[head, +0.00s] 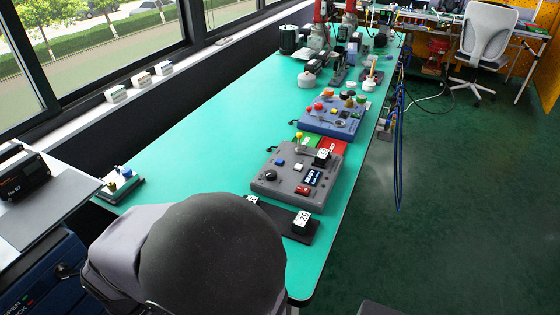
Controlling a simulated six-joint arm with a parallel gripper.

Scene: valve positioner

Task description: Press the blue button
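The box lies on the green table (200,143), near the middle of the head view. A white button (298,167) sits just right of the blue one. A black knob (269,175), a small lit display (312,177) and a red button (302,190) are on the same face. Nothing covers the blue button. A large dark rounded part of my arm fills the lower left foreground. My gripper is not in view.
A black plate with white number blocks (302,218) lies in front of the box. Green and red pieces (331,147) and a blue panel with coloured knobs (328,123) are behind it. Blue cables (399,150) hang at the right edge.

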